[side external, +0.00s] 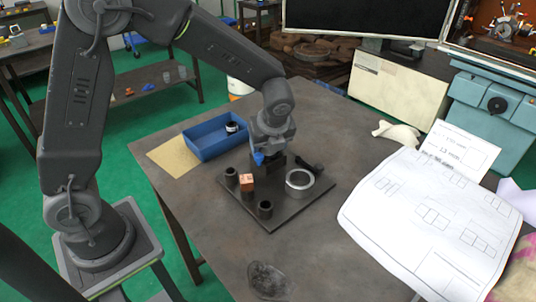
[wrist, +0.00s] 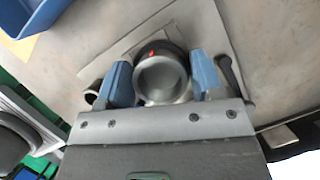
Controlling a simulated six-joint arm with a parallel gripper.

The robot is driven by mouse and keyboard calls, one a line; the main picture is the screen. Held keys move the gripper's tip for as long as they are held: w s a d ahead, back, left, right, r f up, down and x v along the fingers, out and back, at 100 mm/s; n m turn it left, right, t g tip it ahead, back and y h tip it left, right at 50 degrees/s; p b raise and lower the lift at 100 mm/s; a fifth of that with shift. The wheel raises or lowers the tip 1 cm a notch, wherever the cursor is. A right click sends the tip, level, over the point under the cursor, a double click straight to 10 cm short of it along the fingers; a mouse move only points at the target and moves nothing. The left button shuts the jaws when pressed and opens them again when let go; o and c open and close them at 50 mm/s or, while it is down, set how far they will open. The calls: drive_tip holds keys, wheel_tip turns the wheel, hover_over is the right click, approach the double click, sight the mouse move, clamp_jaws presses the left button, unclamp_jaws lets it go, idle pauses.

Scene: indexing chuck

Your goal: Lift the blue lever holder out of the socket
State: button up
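My gripper (side external: 262,157) is over the back of the dark square plate (side external: 285,217), pointing down. In the wrist view its two blue fingers (wrist: 162,82) stand apart, one on each side of a grey round hollow part (wrist: 162,76) with a dark collar and a red mark. No clear grip on it shows; whether the fingers touch it I cannot tell. I cannot make out a separate blue lever holder; the blue seen under the wrist looks like my fingers. A dark block (side external: 276,167) is partly hidden behind the gripper. A black lever (wrist: 229,72) lies right of the fingers.
A blue tray (side external: 207,146) holding a small dark item stands behind left. Drawing sheets (side external: 430,225) lie at right. The front-left table is mostly clear.

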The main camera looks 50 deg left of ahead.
drive_tip(key=c, duration=0.9)
drive_tip(key=shift+r, duration=0.1)
